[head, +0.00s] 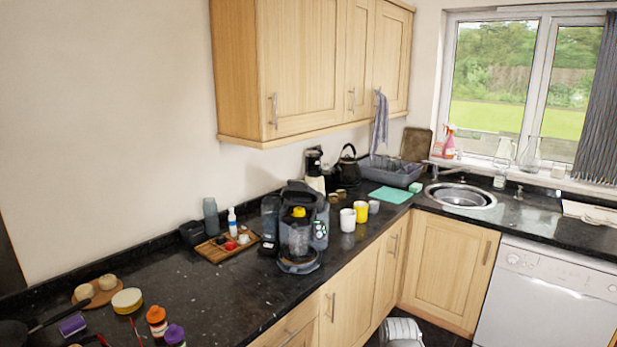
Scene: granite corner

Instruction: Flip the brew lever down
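A dark grey coffee machine (319,230) stands on the black granite counter near the middle of the head view. It has a clear tank-like front, a round drip base (298,263) and a dial on its right side. A small yellow part (298,212) shows near its top front; I cannot tell whether this is the brew lever. The lever's position is too small to make out. My gripper cannot be made out in the head view.
A wooden tray (212,252) with small items lies left of the machine. A white mug (347,220) and a yellow mug (361,211) stand to its right. Wall cupboards (300,70) hang above. The counter (225,300) in front of the tray is mostly clear.

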